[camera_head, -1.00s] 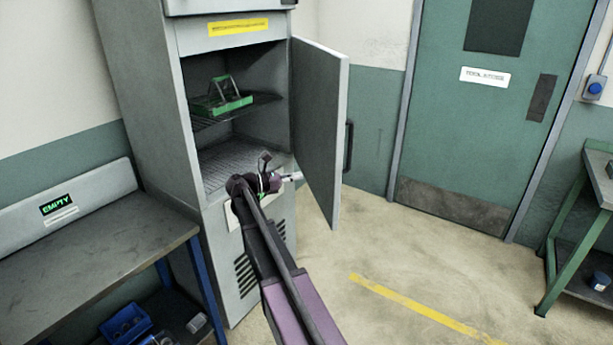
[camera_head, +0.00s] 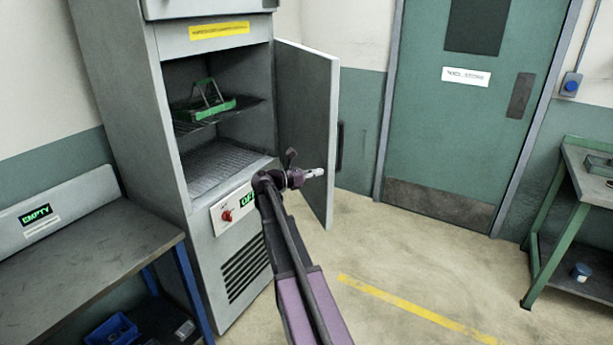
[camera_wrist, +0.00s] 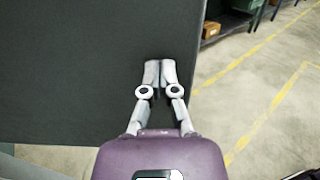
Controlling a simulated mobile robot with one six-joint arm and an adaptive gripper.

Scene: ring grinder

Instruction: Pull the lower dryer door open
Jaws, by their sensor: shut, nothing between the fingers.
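The lower dryer door (camera_head: 308,130) stands swung wide open on its right-hand hinge side, with its dark handle (camera_head: 340,147) on the far face. The dryer (camera_head: 125,110) shows its open lower chamber with wire shelves. My gripper (camera_head: 318,173) is in front of the door's inner face, near its lower part. In the wrist view my gripper (camera_wrist: 160,68) is shut and empty, with its fingertips over the dark inner face of the door (camera_wrist: 70,70), close to its free edge. I cannot tell whether the fingertips touch the door.
A green carrier (camera_head: 205,108) sits on the upper wire shelf. A red knob (camera_head: 226,215) and an OFF display are on the panel below. A bench with an EMPTY sign (camera_head: 36,214) is at left. A green-legged table (camera_head: 540,240) is at right. Floor beyond the door is clear.

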